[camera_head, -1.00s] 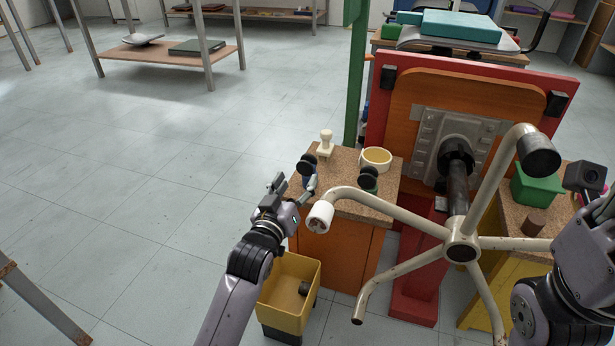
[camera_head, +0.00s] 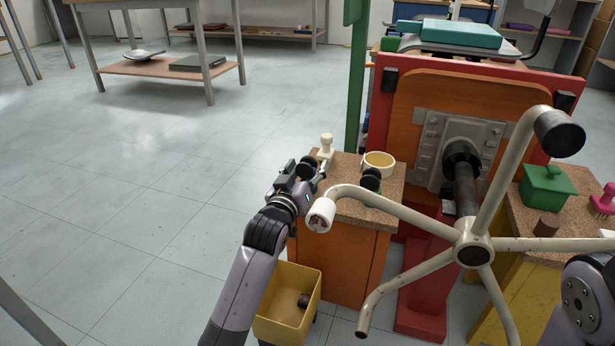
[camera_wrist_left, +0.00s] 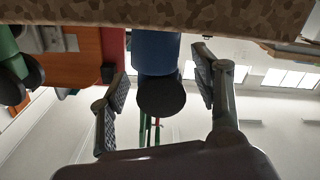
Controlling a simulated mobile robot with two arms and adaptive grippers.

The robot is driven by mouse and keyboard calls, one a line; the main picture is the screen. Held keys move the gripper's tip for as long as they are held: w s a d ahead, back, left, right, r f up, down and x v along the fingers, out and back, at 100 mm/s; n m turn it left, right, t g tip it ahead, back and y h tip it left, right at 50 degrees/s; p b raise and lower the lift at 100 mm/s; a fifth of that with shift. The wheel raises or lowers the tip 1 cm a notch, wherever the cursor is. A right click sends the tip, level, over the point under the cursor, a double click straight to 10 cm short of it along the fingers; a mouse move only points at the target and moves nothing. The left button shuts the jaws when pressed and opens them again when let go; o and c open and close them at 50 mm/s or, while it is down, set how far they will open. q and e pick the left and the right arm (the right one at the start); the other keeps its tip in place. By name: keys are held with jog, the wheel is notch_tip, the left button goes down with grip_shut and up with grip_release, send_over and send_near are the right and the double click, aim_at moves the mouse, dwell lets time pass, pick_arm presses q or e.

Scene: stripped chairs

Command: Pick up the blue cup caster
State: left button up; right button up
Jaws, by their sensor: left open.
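The blue cup caster (camera_wrist_left: 155,52) shows in the left wrist view as a blue cup with a round black wheel. That view looks upside down, with the speckled tabletop along the top. In the head view, its black wheel (camera_head: 309,164) shows at the left edge of the orange cabinet's top, and the cup is mostly hidden by my gripper. My left gripper (camera_head: 308,176) is open at the caster. In the wrist view its two fingers (camera_wrist_left: 161,85) stand on either side of the black wheel, with gaps on both sides. My right gripper is out of view.
A second caster (camera_head: 371,179), a cream ring-shaped cup (camera_head: 379,164) and a cream stamp-like piece (camera_head: 326,147) stand on the cabinet top (camera_head: 350,204). A chair base (camera_head: 473,243) with cream legs stands close on the right. A yellow bin (camera_head: 288,303) is below.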

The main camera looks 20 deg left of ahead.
pick_arm(q)
jog(key=c, duration=1.3)
jog(key=shift+r, duration=0.1)
